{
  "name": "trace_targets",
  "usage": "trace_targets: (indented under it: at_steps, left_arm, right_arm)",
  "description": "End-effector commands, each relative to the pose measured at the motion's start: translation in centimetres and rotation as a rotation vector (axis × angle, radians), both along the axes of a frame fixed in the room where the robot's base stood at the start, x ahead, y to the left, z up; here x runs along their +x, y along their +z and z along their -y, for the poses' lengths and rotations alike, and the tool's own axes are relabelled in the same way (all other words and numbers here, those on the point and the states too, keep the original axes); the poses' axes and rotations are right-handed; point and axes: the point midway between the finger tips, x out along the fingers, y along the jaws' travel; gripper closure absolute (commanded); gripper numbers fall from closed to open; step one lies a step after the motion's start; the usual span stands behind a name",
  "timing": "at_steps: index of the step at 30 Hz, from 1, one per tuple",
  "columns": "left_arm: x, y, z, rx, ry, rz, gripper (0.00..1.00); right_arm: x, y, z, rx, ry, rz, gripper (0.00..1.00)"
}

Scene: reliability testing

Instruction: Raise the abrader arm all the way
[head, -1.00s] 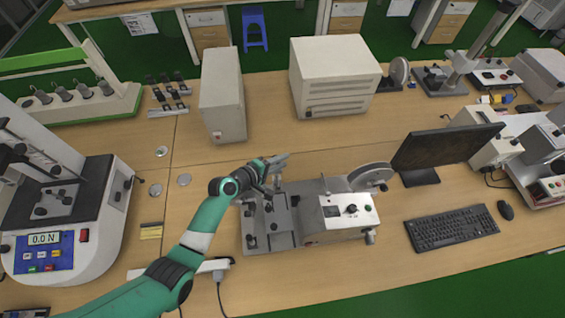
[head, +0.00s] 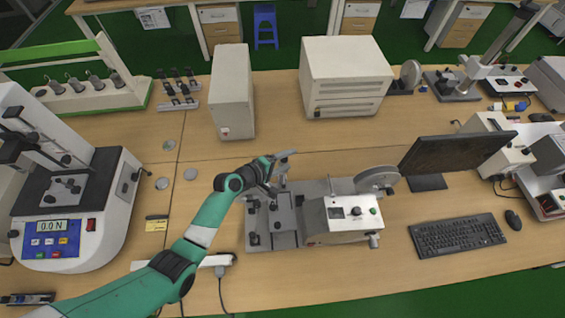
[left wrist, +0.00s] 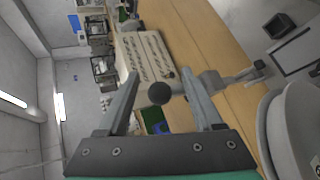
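The abrader (head: 342,215) stands at the middle of the table in the head view, a grey machine with a control box, a disc and a flat base plate. My left gripper (head: 284,163) is above the back of its base plate. In the left wrist view, the abrader arm (left wrist: 215,82) comes in from the right and its black ball knob (left wrist: 159,93) shows between the fingers of my left gripper (left wrist: 160,78). The fingers are spread, with visible gaps on both sides of the knob. In the head view the gripper hides much of the arm. My right gripper is not in view.
A monitor (head: 450,150) and a keyboard (head: 458,236) stand right of the abrader. A tall beige box (head: 232,95) and a wide one (head: 345,80) stand behind it. A tester with a blue panel (head: 52,240) is at the left.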

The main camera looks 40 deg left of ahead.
Motion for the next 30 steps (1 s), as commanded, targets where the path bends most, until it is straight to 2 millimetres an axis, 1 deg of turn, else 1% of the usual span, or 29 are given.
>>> trace_targets:
  at_steps: [1, 5, 9, 12, 16, 21, 30]
  left_arm:
    - [-0.2, 0.8, -1.1, 0.016, 0.021, 0.014, 0.39]
    - [-2.1, 1.9, -1.2, 0.014, 0.019, 0.014, 0.39]
    - [-5.1, 3.1, -1.2, 0.007, 0.014, 0.008, 0.39]
    - [-7.2, 3.9, -1.3, 0.001, 0.011, 0.006, 0.39]
    - [-9.1, 4.7, -1.3, -0.002, 0.007, 0.003, 0.39]
    - [-9.9, 5.0, -1.2, -0.005, 0.002, 0.001, 0.39]
    - [-9.9, 4.9, -1.2, -0.006, 0.000, 0.001, 0.39]
  right_arm:
    - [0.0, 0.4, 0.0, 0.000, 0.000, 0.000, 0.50]
    - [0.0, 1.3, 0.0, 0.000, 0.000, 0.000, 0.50]
    - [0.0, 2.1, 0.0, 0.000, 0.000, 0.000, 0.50]
    - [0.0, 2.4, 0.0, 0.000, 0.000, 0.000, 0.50]
    - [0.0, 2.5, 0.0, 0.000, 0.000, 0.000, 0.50]
    - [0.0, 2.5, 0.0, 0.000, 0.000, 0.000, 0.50]
    - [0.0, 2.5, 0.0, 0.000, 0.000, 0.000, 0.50]
